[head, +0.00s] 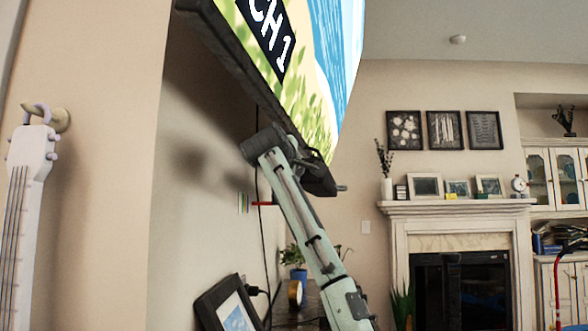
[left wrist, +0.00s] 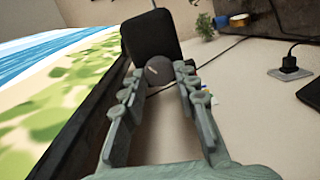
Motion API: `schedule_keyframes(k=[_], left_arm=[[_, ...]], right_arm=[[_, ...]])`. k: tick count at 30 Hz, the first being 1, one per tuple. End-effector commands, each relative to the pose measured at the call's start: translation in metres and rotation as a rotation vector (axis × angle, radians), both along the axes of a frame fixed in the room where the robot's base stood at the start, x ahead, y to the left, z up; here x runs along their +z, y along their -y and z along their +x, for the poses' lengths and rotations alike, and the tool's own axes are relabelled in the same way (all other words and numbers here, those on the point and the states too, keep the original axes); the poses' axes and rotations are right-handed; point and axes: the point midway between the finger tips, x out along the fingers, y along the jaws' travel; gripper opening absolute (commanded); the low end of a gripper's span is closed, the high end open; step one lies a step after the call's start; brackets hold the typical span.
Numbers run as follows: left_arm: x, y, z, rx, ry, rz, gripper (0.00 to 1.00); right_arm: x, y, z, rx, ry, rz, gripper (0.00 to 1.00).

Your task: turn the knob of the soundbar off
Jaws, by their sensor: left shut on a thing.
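The soundbar (head: 318,186) is a dark box just below the lower edge of the television (head: 315,60). In the left wrist view the soundbar (left wrist: 152,35) shows its dark end ahead of me. Its round, dark grey knob (left wrist: 158,70) sticks out toward the camera and bears a small light mark. My left gripper (left wrist: 156,74) is shut on the knob, with a pale green finger on each side. In the head view the left gripper (head: 300,165) points right along the television's underside, and the knob is hidden there. My right gripper is not in view.
The television screen reads CH1. The wall is close behind. A dark picture frame (head: 228,305) and a potted plant (head: 293,257) stand below. A white guitar (head: 28,200) hangs at the left. A fireplace (head: 460,290) is farther right, with open room between.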

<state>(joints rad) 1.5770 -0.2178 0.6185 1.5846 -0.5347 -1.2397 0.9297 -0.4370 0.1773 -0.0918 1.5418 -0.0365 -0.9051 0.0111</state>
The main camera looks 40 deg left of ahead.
Motion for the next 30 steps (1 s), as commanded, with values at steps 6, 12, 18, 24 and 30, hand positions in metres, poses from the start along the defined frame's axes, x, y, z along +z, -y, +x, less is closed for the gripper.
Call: schedule_keyframes(k=[6, 12, 18, 24, 30], left_arm=[[-0.0010, 0.0000, -0.0002, 0.000, 0.082, -0.191, 0.01], [-0.0016, 0.0003, -0.0002, -0.001, 0.158, -0.365, 0.01], [-0.0023, 0.0004, -0.0001, -0.001, 0.234, -0.538, 0.01], [-0.0030, 0.0008, 0.0000, 0.000, 0.299, -0.691, 0.01], [-0.0038, 0.0009, 0.0003, 0.000, 0.351, -0.811, 0.01]], right_arm=[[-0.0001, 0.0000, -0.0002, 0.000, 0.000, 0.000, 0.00], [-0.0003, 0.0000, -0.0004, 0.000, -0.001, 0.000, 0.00], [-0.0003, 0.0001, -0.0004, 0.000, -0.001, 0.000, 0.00], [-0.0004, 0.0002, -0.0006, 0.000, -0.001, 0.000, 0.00], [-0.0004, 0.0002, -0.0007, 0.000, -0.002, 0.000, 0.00]])
